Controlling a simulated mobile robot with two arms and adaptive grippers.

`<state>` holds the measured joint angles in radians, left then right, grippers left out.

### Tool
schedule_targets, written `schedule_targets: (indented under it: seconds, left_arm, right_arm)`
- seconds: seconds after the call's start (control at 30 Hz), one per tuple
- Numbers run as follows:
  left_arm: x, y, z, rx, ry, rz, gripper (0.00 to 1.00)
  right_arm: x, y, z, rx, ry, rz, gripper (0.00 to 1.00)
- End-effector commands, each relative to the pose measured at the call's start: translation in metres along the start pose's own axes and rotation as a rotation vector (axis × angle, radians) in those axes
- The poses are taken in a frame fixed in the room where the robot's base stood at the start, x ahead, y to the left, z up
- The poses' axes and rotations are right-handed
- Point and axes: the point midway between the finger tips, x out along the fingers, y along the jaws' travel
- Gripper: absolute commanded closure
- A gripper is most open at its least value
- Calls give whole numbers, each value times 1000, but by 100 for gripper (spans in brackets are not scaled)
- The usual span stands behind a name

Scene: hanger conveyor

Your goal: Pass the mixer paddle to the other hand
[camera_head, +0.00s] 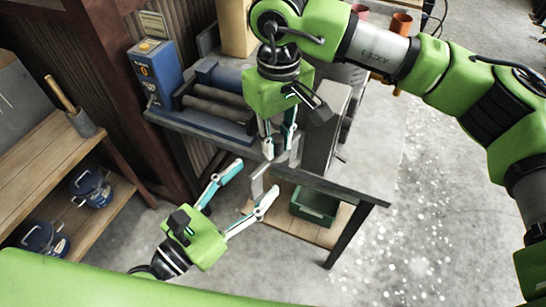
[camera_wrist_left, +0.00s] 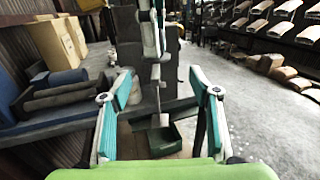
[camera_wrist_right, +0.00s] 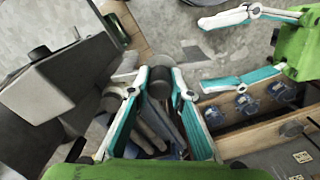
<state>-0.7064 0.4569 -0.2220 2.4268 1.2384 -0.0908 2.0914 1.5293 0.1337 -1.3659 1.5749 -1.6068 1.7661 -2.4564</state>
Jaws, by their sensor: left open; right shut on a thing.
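The grey mixer paddle (camera_head: 259,182) hangs below my right gripper (camera_head: 278,152), which is shut on its upper end. In the right wrist view a dark round end of the paddle (camera_wrist_right: 160,84) shows between the fingertips. My left gripper (camera_head: 254,179) is open below, its fingers spread on either side of the paddle's lower part. In the left wrist view the thin paddle (camera_wrist_left: 157,98) hangs between the two open fingers, with my right gripper (camera_wrist_left: 154,50) above it. Whether a left finger touches it I cannot tell.
A workbench (camera_head: 372,170) with a blue roller machine (camera_head: 215,100) and a dark grey block stands behind the grippers. A green bin (camera_head: 314,207) sits on its lower shelf. A wooden shelf (camera_head: 40,160) with blue pots stands at left. The floor at right is open.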

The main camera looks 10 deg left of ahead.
Motion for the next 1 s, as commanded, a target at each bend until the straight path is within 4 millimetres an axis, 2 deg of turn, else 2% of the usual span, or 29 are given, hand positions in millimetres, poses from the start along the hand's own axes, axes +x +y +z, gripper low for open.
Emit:
schedule_targets:
  seconds: [0.2, 0.5, 0.7, 1.0]
  left_arm:
    - [20, 2, 0, -4, 2, 7, 44]
    - [72, 1, 0, -2, 1, 4, 44]
    - [98, 1, -2, 0, 5, 3, 44]
    - [109, 1, -2, 1, 7, 2, 44]
  right_arm:
    - [-1, 0, 0, 0, 1, 0, 99]
    - [-1, 0, 0, 0, 1, 0, 99]
    - [-1, 0, 0, 0, 1, 0, 99]
    - [-1, 0, 0, 0, 2, 0, 99]
